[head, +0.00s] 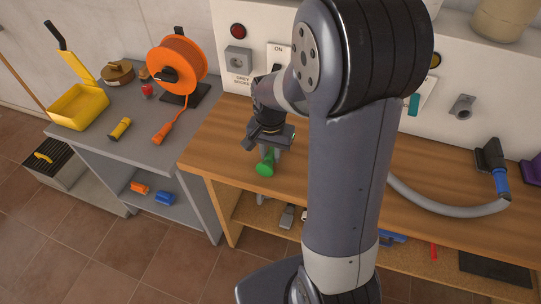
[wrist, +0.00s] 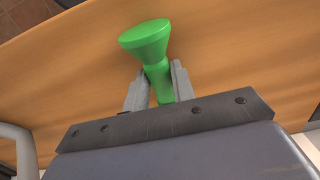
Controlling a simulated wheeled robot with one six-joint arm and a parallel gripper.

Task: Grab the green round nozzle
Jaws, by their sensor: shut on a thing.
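The green round nozzle (head: 265,167) is at my gripper (head: 268,152) over the left part of the wooden workbench in the head view. In the wrist view the green nozzle (wrist: 148,42) has a wide round flared end and a narrower neck. The two grey fingers of my gripper (wrist: 157,88) are shut on the neck, one on each side. The flared end sticks out beyond the fingertips. I cannot tell whether the nozzle touches the bench top.
The wooden workbench (head: 215,135) has a grey hose with a blue end (head: 501,182) at right. A grey table (head: 110,145) at left carries an orange cable reel (head: 177,62), a yellow dustpan (head: 78,106) and a yellow flashlight (head: 120,128). A white wall panel (head: 262,25) stands behind.

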